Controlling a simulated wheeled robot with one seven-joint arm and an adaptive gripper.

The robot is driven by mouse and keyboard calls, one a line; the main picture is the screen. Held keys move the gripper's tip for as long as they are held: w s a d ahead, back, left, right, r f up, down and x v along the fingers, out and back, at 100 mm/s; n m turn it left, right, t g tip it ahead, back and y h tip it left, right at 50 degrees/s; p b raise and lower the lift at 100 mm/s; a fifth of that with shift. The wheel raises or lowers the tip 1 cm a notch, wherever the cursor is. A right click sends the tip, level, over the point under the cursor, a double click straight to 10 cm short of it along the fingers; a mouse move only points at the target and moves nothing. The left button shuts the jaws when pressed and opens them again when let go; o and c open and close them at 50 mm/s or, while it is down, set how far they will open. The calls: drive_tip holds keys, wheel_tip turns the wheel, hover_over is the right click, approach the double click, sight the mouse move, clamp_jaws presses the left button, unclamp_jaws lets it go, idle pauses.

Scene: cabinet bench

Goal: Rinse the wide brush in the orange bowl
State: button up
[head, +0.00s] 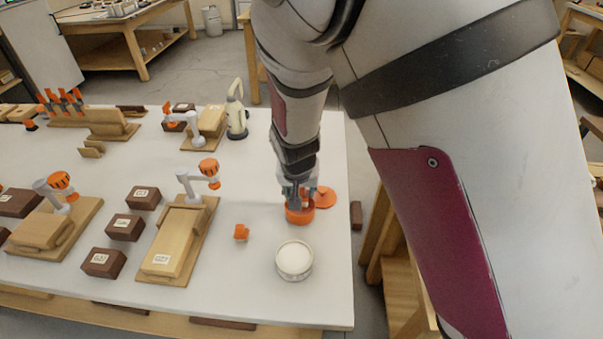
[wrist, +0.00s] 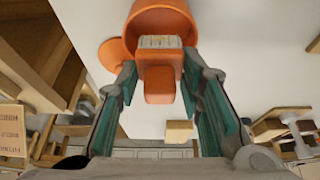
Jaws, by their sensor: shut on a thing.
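The wide brush (wrist: 160,84) has an orange handle and a pale, broad bristle end. In the wrist view my gripper (wrist: 160,92) is shut on its handle, with a teal finger at each side. The bristle end points into the mouth of the orange bowl (wrist: 143,18); I cannot tell how deep it reaches or whether it touches the bowl. In the head view my gripper (head: 298,188) points down over the orange bowl (head: 299,216) near the table's right edge. The brush is mostly hidden there by the gripper and bowl.
A flat orange disc (head: 326,197) lies beside the bowl. A round white-topped container (head: 294,260) and a small orange piece (head: 241,233) stand nearer. Wooden fixtures (head: 178,240) and brown boxes (head: 124,227) fill the left. A pale kettle-like bottle (head: 236,112) stands farther back.

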drive_tip(key=shift+f, duration=0.3)
drive_tip(key=shift+f+b, duration=0.35)
drive_tip(key=shift+f, duration=0.35)
drive_tip(key=shift+f, duration=0.4)
drive_tip(key=shift+f, duration=0.35)
idle(0.5)
drive_tip(key=shift+r, duration=0.15)
idle(0.9)
drive_tip(key=shift+f, duration=0.2)
idle(0.8)
drive_tip(key=shift+r+p, duration=0.2)
drive_tip(key=shift+p, duration=0.3)
idle(0.5)
drive_tip(key=shift+f, duration=0.2)
idle(0.8)
